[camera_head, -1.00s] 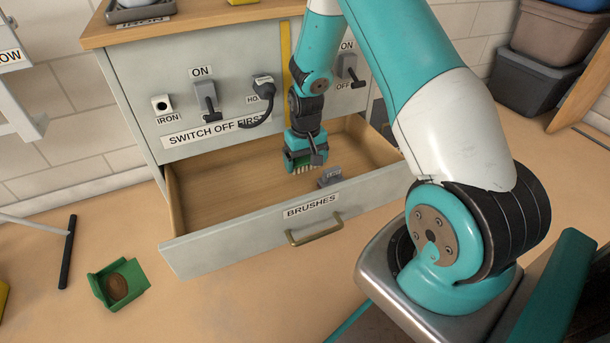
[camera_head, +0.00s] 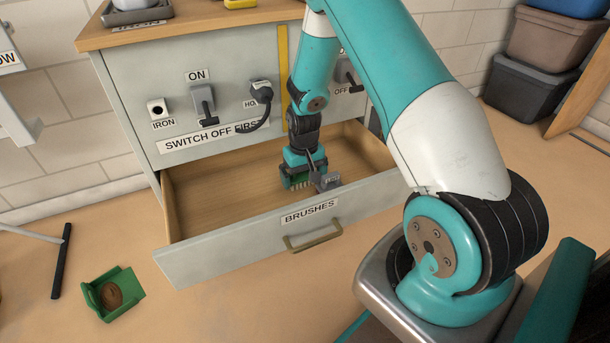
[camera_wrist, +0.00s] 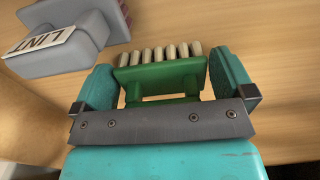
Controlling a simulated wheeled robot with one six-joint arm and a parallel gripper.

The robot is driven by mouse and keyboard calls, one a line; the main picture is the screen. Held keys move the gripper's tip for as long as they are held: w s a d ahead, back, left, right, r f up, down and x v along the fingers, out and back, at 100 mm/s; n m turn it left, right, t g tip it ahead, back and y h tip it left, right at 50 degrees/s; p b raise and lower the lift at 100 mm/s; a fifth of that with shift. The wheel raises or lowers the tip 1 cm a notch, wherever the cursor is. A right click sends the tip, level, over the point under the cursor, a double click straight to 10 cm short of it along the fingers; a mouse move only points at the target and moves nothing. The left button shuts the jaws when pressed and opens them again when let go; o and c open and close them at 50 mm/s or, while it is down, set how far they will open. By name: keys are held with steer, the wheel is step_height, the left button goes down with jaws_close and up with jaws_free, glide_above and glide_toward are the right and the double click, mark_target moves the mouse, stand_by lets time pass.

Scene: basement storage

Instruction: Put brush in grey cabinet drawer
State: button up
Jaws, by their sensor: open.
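A green brush (camera_head: 297,182) with pale bristles is inside the open grey cabinet drawer (camera_head: 225,244), labelled BRUSHES. In the wrist view the brush (camera_wrist: 160,78) lies between the two fingers of my gripper (camera_wrist: 163,88), its bristles pointing away from the palm. My gripper (camera_head: 304,170) is open and low inside the drawer, around the brush. A small gap shows at the fingers, and whether the bristles touch the drawer floor is hard to tell. A grey tool labelled LINT (camera_wrist: 60,42) lies beside the brush; it also shows in the head view (camera_head: 327,182).
The grey cabinet (camera_head: 225,70) above has switches and a plug with a cord. The drawer's left part is empty. A green dustpan-like tray (camera_head: 112,294) holding something brown lies on the floor at left. Stacked bins (camera_head: 530,90) stand at back right.

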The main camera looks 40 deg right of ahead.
mark_target(304, 179)
step_height(304, 179, up, 12)
steer(key=p, duration=0.5)
stand_by(1.0)
